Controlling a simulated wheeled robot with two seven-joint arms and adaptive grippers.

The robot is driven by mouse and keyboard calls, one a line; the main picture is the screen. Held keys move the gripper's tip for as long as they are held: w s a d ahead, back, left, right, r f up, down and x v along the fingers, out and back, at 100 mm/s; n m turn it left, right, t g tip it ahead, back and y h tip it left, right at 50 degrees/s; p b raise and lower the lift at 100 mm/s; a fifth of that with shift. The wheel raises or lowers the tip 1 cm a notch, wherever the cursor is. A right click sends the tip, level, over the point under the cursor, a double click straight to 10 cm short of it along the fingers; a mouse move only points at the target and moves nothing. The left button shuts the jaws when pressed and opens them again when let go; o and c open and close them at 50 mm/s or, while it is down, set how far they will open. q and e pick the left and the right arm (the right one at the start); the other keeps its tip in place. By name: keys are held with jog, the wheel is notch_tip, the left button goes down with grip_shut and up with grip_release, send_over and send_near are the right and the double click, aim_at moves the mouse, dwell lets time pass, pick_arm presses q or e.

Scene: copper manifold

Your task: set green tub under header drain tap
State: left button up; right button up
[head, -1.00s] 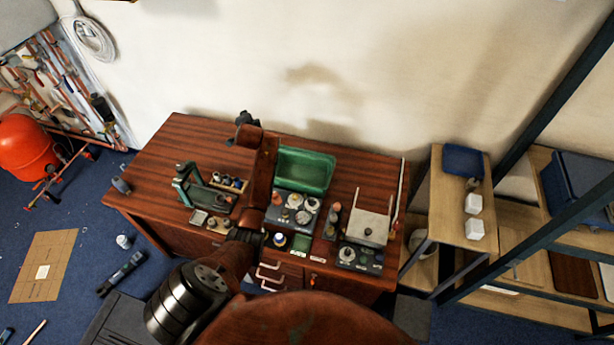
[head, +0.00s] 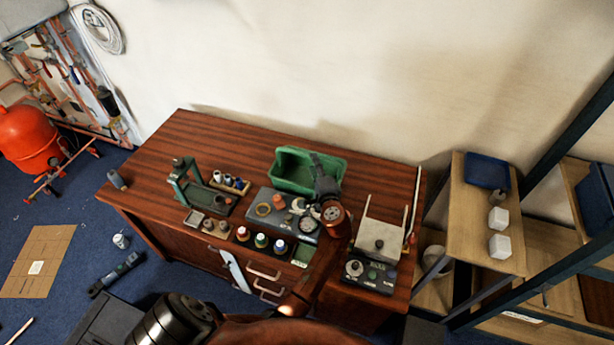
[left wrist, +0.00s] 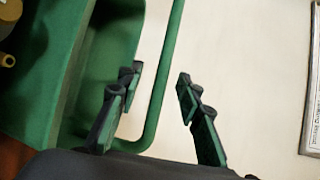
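The green tub (head: 290,168) stands on the wooden desk near its back edge and looks empty in the head view. My left gripper (head: 322,168) is at the tub's right end. In the left wrist view the two fingers (left wrist: 158,100) are open, with the tub's rim (left wrist: 167,75) between them. One finger shows over the inside of the tub and the other beyond the rim; contact cannot be told. Copper pipework (head: 62,75) is on the wall at far left; I cannot pick out the header drain tap. My right gripper is not in view.
The desk (head: 190,140) also holds a grey box with round parts (head: 283,212), a green press-like stand (head: 190,190), several small bottles and a scale-like device (head: 375,255). A red tank (head: 28,140) and a cardboard sheet (head: 37,262) are on the blue floor. Shelves stand right.

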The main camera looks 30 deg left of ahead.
pick_arm(q)
jog(key=x, duration=0.4)
jog(key=shift+w+a+b, duration=0.25)
jog(key=shift+a+b, duration=0.05)
jog(key=shift+a, duration=0.05)
jog(key=shift+r, duration=0.15)
jog(key=shift+c, duration=0.5)
grip_shut()
